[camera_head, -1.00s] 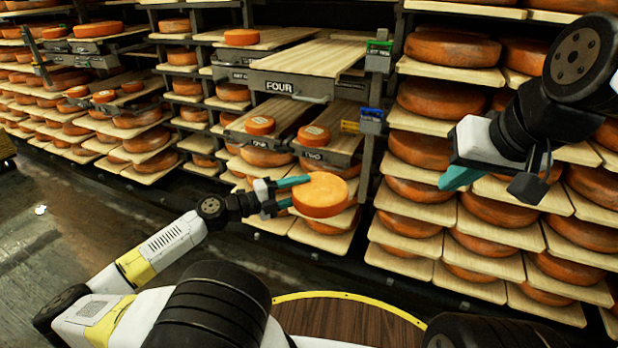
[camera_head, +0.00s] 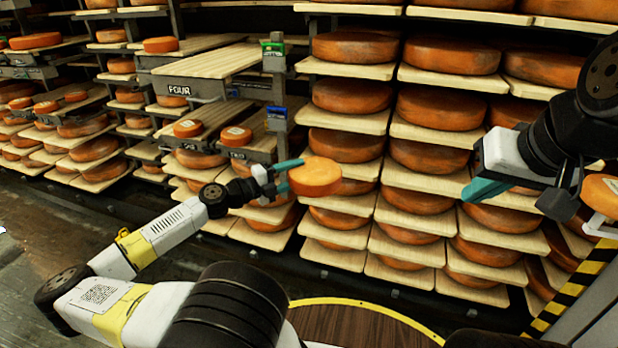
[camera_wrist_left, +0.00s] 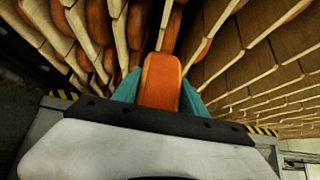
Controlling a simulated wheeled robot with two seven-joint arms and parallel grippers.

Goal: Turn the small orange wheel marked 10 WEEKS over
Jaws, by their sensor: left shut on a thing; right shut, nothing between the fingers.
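My left gripper (camera_head: 284,178) is shut on a small orange cheese wheel (camera_head: 316,178) and holds it in the air in front of the shelves. In the left wrist view the wheel (camera_wrist_left: 160,82) stands edge-on between the two teal fingers. I cannot read a 10 WEEKS mark on the visible face of the held wheel. My right gripper (camera_head: 486,189) is shut and empty at the upper right, with its teal fingers partly hidden by the wrist. Another small wheel with a label (camera_head: 235,135) lies on a pull-out board at the left.
Shelves with several large orange wheels (camera_head: 435,108) fill the back. A wheel (camera_head: 602,194) sits at the right edge near a yellow-black striped post (camera_head: 570,290). My round wooden deck (camera_head: 350,325) is below.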

